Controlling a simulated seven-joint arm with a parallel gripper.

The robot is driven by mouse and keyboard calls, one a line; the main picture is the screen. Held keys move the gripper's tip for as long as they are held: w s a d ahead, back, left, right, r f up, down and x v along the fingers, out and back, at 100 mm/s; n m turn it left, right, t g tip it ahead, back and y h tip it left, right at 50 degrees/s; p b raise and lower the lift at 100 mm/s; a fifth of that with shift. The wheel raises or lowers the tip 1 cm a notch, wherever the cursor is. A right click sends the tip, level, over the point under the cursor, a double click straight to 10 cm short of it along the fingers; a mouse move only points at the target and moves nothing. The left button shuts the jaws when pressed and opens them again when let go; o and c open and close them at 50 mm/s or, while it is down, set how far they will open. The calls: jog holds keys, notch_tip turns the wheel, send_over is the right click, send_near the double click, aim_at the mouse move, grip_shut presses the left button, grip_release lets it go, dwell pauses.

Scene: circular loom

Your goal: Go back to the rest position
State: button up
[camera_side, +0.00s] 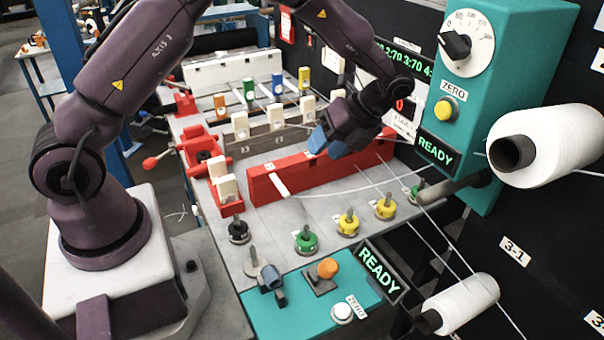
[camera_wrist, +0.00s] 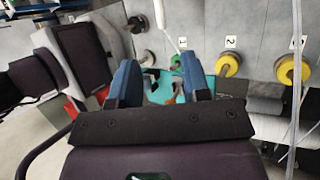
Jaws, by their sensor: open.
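My gripper (camera_side: 318,145) hangs over the red bar (camera_side: 325,170) of the loom in the side view, with its blue fingers pointing down and to the left. Whether it touches the bar I cannot tell. In the wrist view the two blue fingers (camera_wrist: 158,75) stand apart, and I see nothing held between them. Beyond the gap lie a green-based peg (camera_wrist: 178,62) and part of the teal panel.
A row of pegs with black, green and yellow bases (camera_side: 348,222) stands before the red bar. White-topped blocks (camera_side: 240,124) stand behind it. The teal control box (camera_side: 480,110), white thread spool (camera_side: 555,145) and strung threads crowd the right.

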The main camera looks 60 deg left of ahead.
jog(key=s+d+r+n+t+h, duration=0.2)
jog(key=s+r+n+t+h, duration=0.2)
jog(key=s+r+n+t, duration=0.6)
jog(key=s+r+n, duration=0.7)
jog(key=s+n, duration=0.2)
jog(key=shift+d+t+h, duration=0.35)
jog(key=shift+t+h, duration=0.05)
